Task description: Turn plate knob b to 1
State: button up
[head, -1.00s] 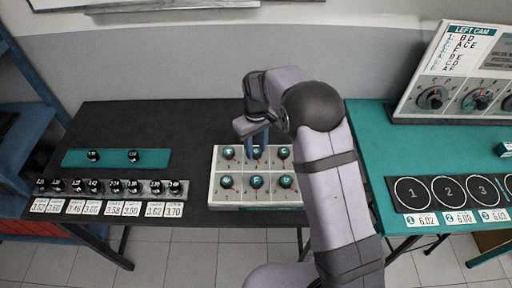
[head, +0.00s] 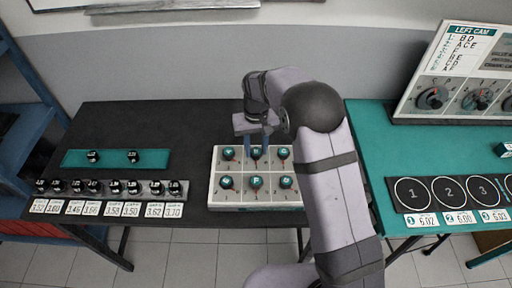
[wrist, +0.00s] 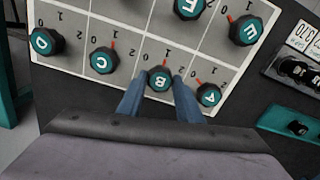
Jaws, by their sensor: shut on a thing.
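The light plate (head: 213,186) with teal-topped black knobs lies on the dark table. Knob B (wrist: 160,79) sits between the two blue fingers of my gripper (wrist: 159,96) in the wrist view, and the gripper is shut on it. Its red pointer points up the picture, toward the mark 1. Knob A (wrist: 209,95) is right of it and knob C (wrist: 101,61) left of it. In the head view my gripper (head: 263,148) comes down over the plate's back row and partly covers knob B.
Knobs D (wrist: 41,41), E (wrist: 246,30) and F (wrist: 188,8) are close by. A rack of black parts (head: 113,187) and a teal strip (head: 113,158) lie to the left. A teal table (head: 370,150) with numbered discs stands at the right. My arm covers the plate's right side.

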aim_at(259, 153)
jog(key=shift+w+r, duration=0.1)
jog(key=o, duration=1)
jog(key=shift+o, duration=0.2)
jog(key=shift+r+b, duration=1.2)
jog(key=shift+r, duration=2.45)
jog(key=shift+s+d, duration=0.45)
jog(key=shift+m, duration=0.5)
jog(key=s+d, duration=0.2)
jog(key=s, duration=0.1)
jog(key=s+d, duration=0.6)
jog(key=shift+s+f, duration=0.15)
jog(key=shift+s, duration=0.1)
jog(key=s+d+f, duration=0.2)
jog(key=s, duration=0.5)
jog(key=s+d+f+m, duration=0.1)
jog(key=s+d+f, duration=0.1)
jog(key=s, duration=0.6)
jog(key=shift+s+d, duration=0.2)
jog(key=shift+d, duration=0.6)
